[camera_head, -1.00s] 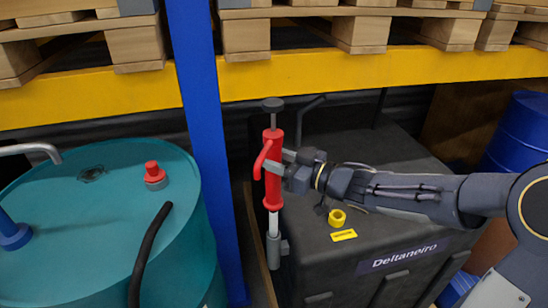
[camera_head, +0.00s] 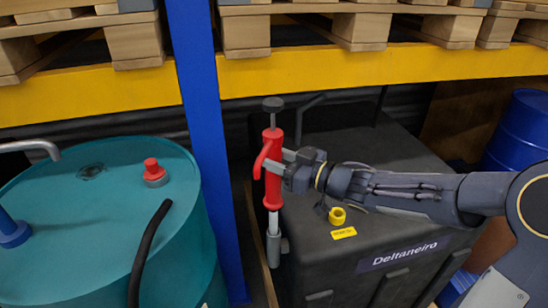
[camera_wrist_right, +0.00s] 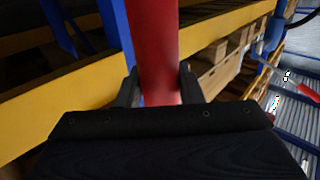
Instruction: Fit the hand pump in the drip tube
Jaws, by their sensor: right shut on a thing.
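The hand pump (camera_head: 273,178) is red with a dark knob on top and a pale lower tube. It stands upright in front of the left edge of a black tank. My right gripper (camera_head: 286,166) is shut on its red body from the right. In the right wrist view the red barrel (camera_wrist_right: 155,55) shows between the two dark fingers. The pump's pale tube meets the top of the grey drip tube (camera_head: 274,249) at the tank's left side. It appears to go into it, but the depth cannot be told. My left gripper is not in view.
A yellow beam (camera_head: 370,71) with pallets runs above.

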